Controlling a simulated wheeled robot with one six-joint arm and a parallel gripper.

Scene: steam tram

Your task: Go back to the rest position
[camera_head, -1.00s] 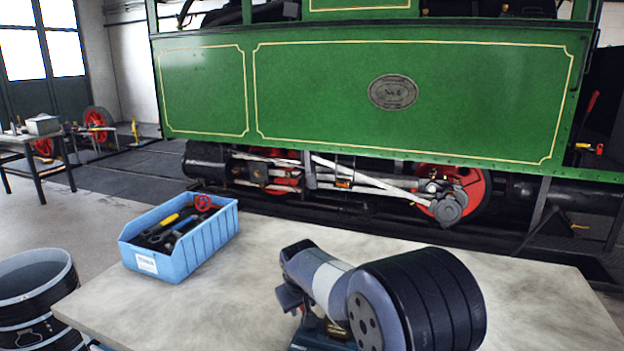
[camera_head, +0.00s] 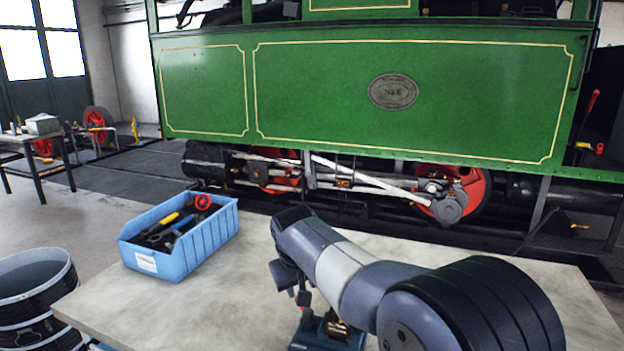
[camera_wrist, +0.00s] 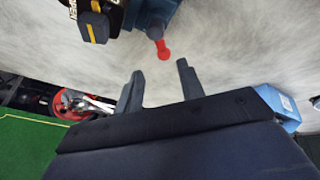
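My gripper (camera_wrist: 158,68) shows in the wrist view with its two fingers apart and nothing between them. In the head view my gripper (camera_head: 303,298) is small and dark, below my bent arm and above the worktable (camera_head: 255,270). A dark teal tool (camera_head: 325,335), perhaps a cordless drill, is on the table just below it, partly hidden by my arm. In the wrist view the tool (camera_wrist: 150,15) shows a red tip and a black and yellow part, beyond the fingertips and apart from them.
A blue bin (camera_head: 190,250) with hand tools stands on the table's left; its corner shows in the wrist view (camera_wrist: 280,105). The green steam tram (camera_head: 400,100) stands behind the table. A black drum (camera_head: 40,290) is at lower left. A side table (camera_head: 35,150) stands farther back.

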